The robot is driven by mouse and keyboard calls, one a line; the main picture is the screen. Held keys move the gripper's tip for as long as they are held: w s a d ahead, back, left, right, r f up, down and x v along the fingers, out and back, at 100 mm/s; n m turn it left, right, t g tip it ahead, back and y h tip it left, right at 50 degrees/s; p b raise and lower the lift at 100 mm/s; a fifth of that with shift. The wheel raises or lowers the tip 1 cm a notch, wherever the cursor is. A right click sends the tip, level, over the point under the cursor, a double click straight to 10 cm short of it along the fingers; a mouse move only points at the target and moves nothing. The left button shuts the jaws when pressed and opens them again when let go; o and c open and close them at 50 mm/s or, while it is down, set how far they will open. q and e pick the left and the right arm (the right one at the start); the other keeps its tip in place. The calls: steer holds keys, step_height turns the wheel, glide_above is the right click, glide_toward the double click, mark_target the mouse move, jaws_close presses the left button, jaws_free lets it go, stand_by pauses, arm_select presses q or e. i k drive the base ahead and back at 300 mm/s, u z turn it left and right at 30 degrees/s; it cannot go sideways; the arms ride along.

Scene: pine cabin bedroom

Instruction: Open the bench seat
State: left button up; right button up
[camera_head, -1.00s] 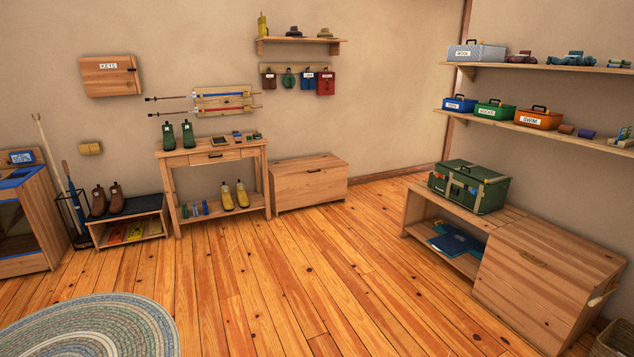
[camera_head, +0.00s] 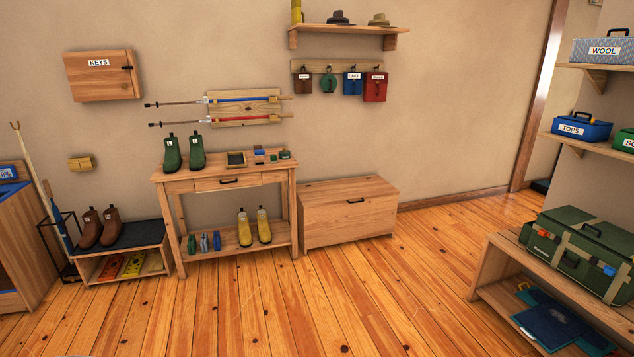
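A pine chest (camera_head: 350,222) with a flat top stands against the back wall. A dark handle (camera_head: 356,200) is on its upper front, and its top looks shut. A low wooden bench (camera_head: 490,272) at the right edge has an open front bay and is cut off by the frame. A small bench (camera_head: 100,273) with a dark seat pad (camera_head: 132,236) stands at the left, with brown boots on it. I cannot tell for sure which of these is the bench seat. Neither of my grippers is in view.
A console table (camera_head: 165,188) with green boots stands left of the chest. A green trunk (camera_head: 577,250) sits on the right bench, and blue folded items (camera_head: 550,320) lie in its bay. The plank floor (camera_head: 380,290) before the chest is clear.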

mark_target(309, 195)
steer(key=z, duration=0.15)
steer(key=i, duration=2.4)
steer(key=z, duration=0.75)
steer(key=i, duration=2)
steer(key=z, duration=0.45)
